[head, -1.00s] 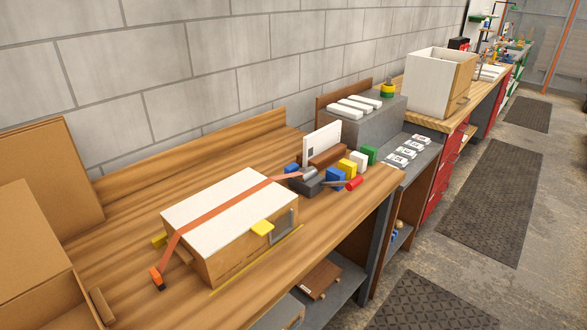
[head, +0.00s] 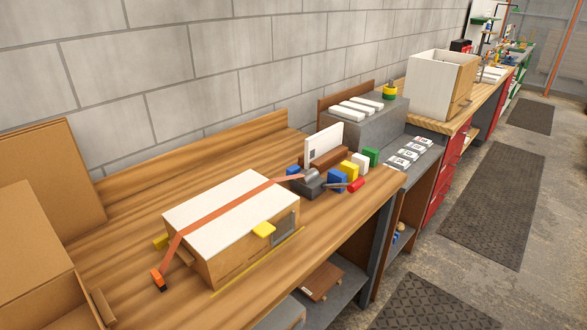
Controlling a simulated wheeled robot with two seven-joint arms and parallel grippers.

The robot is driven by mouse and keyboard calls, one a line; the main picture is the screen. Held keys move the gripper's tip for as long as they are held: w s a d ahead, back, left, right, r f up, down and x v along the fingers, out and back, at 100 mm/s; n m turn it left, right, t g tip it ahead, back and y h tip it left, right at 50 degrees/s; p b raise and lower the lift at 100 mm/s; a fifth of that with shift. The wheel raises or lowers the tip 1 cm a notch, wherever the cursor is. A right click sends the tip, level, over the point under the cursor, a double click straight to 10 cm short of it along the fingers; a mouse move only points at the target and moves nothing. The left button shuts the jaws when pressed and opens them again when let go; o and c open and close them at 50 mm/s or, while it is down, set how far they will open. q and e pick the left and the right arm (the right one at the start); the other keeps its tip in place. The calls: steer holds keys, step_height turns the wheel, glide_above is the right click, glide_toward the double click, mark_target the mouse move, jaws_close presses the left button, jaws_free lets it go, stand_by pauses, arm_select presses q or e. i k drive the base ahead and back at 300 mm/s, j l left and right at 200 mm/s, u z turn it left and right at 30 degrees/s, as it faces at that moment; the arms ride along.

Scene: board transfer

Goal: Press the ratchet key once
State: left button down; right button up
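An orange strap (head: 225,211) lies across the white top of a wooden box (head: 206,212) on the bench. Its near end hangs down the left side to an orange-and-black end piece (head: 158,281). Its far end meets a dark grey ratchet (head: 309,187) with a grey cylinder, behind the box's right end. A grey bar with a red grip (head: 356,186) extends right from the ratchet. Blue (head: 337,180), yellow (head: 349,170), white (head: 360,162) and green (head: 371,156) blocks stand in a row beside it. I cannot tell which part is the key. Neither gripper is in view.
A white upright card (head: 323,146) stands behind the ratchet. Open cardboard boxes (head: 45,180) occupy the bench's left end. A grey block (head: 365,125) with white bars and a yellow-green button (head: 390,91) stands beyond. The bench front (head: 345,225) is clear.

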mark_target(295, 170)
steer(key=l+u, duration=0.1)
steer(key=u, duration=0.45)
steer(key=l+u, duration=0.35)
steer(key=l, duration=0.3)
steer(key=l+u, duration=0.4)
steer(key=l, duration=0.25)
steer(key=k+l+u, duration=0.15)
steer(key=l+u, duration=0.2)
steer(key=l, duration=0.3)
steer(key=k+l, duration=0.1)
steer(key=l, duration=0.3)
steer(key=k+l, duration=0.1)
steer(key=l, duration=0.3)
steer(key=k+l, duration=0.1)
steer(key=l, duration=0.3)
